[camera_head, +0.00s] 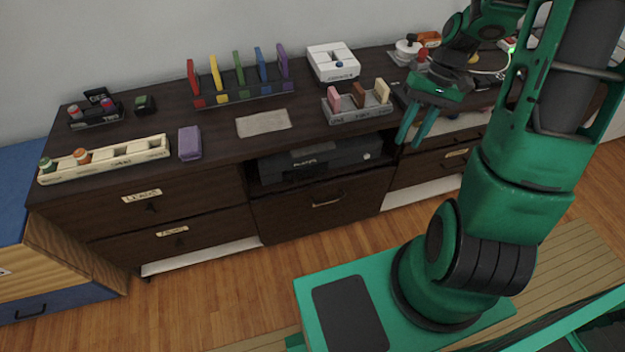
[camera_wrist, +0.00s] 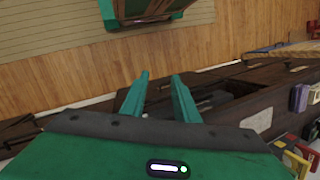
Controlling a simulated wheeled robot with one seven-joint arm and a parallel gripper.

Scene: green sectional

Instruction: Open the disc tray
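A dark grey disc player (camera_head: 322,158) sits in the open middle shelf of the brown sideboard, above a drawer. A small pale spot shows at the right end of its front. No tray sticks out that I can make out. My green gripper (camera_head: 410,144) is in the air in front of the sideboard, to the right of the player and apart from it. Its two fingers point down, parted and empty. In the wrist view my gripper (camera_wrist: 160,78) is also open, with the dark shelf opening (camera_wrist: 212,98) beyond and right of the fingers.
The sideboard top (camera_head: 225,135) holds several colored upright blocks, a white box (camera_head: 333,62), a grey cloth (camera_head: 263,123), a purple block (camera_head: 189,142) and a long pale tray (camera_head: 105,160). Labeled drawers flank the shelf. Wooden floor (camera_head: 230,290) in front is clear.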

